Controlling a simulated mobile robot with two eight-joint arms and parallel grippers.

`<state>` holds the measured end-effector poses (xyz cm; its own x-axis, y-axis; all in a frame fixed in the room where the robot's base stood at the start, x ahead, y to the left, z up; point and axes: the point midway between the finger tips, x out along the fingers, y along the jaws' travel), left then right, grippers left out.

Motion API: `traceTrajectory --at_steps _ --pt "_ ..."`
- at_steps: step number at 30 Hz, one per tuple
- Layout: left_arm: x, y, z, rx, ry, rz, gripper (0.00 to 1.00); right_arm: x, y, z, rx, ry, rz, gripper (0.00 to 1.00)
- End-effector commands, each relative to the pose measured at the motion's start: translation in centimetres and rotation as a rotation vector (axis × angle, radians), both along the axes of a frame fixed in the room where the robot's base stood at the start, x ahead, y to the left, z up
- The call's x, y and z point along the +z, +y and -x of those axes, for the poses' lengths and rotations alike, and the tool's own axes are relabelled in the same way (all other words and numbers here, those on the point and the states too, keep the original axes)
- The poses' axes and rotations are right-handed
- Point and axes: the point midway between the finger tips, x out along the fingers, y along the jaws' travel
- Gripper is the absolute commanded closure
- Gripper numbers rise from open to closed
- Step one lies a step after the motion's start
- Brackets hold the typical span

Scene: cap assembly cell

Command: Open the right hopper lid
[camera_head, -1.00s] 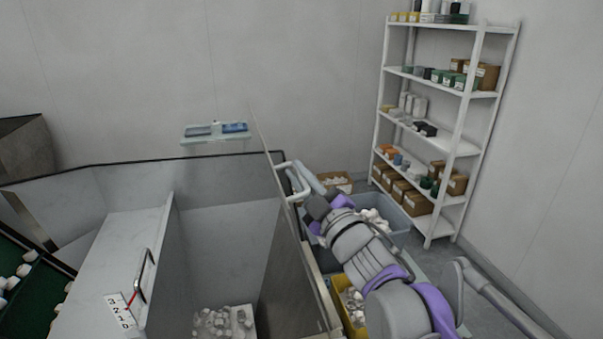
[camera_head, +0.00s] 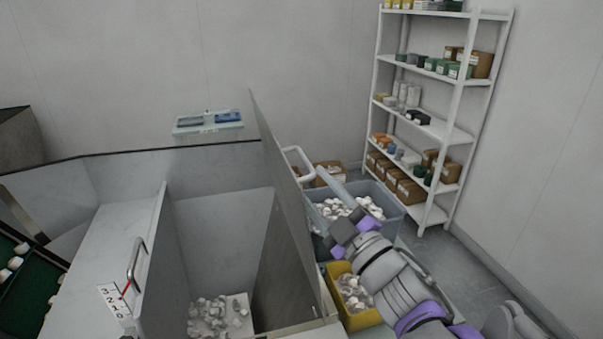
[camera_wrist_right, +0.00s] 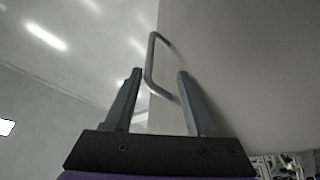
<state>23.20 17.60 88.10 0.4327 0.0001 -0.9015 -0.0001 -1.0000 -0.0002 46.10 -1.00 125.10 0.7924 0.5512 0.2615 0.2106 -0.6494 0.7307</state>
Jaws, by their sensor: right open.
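The right hopper lid (camera_head: 286,200) stands raised, nearly upright, at the right side of the open hopper (camera_head: 215,215) in the head view. Its pale loop handle (camera_head: 297,160) is on the lid's outer face. My right gripper (camera_head: 325,188) is open and empty, beside the lid's outer face and just below and right of the handle. In the right wrist view, the open fingers (camera_wrist_right: 158,76) point toward the handle (camera_wrist_right: 150,68), which shows between and beyond their tips. The lid (camera_wrist_right: 235,75) fills the right of that view. My left gripper is not in view.
White caps (camera_head: 220,313) lie in the hopper. A grey bin (camera_head: 390,213) and a yellow bin (camera_head: 362,322) of parts stand by my right arm. A shelf rack (camera_head: 440,130) stands behind.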

Motion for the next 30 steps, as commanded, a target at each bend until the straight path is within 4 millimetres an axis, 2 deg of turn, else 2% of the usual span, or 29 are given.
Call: traceTrajectory --at_steps 1,6,19,30 --pt "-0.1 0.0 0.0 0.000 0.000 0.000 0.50 -0.4 -0.5 0.8 -0.001 -0.001 0.004 0.55" --pt "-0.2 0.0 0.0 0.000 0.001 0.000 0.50 -0.7 -1.3 1.9 0.001 0.000 0.003 0.55" --pt "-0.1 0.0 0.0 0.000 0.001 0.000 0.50 -0.8 -1.5 2.3 0.001 -0.001 0.003 0.55" --pt "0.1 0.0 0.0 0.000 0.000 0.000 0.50 -1.5 -2.8 4.3 0.000 -0.001 0.004 0.55"
